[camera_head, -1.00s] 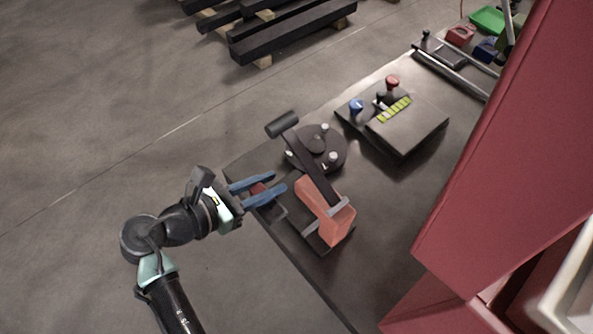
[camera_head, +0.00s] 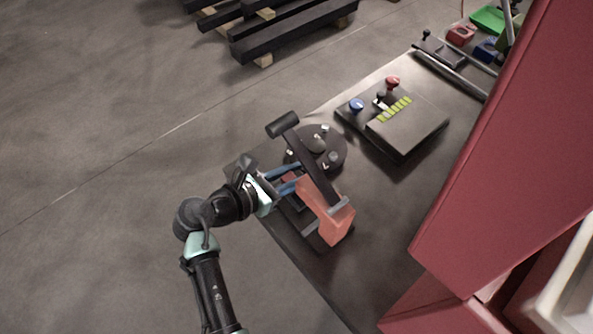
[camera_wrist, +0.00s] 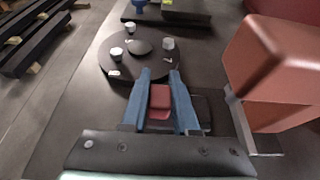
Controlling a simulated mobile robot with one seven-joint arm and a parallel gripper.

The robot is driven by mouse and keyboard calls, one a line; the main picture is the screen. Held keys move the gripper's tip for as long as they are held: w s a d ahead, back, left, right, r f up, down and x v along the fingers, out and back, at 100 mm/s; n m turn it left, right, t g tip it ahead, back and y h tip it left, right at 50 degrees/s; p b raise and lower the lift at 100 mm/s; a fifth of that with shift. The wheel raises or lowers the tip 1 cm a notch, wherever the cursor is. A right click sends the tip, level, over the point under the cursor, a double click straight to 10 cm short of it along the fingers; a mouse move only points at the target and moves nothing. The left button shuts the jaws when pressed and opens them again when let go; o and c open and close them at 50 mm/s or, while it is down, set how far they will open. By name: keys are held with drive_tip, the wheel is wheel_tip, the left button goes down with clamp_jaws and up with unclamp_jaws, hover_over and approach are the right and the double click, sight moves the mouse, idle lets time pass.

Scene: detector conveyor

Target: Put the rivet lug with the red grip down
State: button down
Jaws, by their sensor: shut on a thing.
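The lug's red grip (camera_wrist: 160,101) sits between the two blue fingers of my gripper (camera_wrist: 161,84) in the wrist view. My gripper is shut on it. The lug's lower end is hidden. In the head view my gripper (camera_head: 295,178) is at the left edge of the bench, beside the lever press, and the lug is not clearly visible there. A dark round disc (camera_wrist: 118,66) with several light pegs lies just beyond the fingertips; it also shows in the head view (camera_head: 333,145). I cannot tell whether the lug touches anything below.
The press has a black lever (camera_head: 312,170) and an orange block (camera_head: 334,226), which stands close on the right in the wrist view (camera_wrist: 275,62). A control box (camera_head: 408,130) with blue and red knobs sits behind. A red panel (camera_head: 500,150) borders the right. Bare bench (camera_head: 375,235) lies between.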

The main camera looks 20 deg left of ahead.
drive_tip(key=c, duration=0.7)
unclamp_jaws()
drive_tip(key=v, duration=1.2)
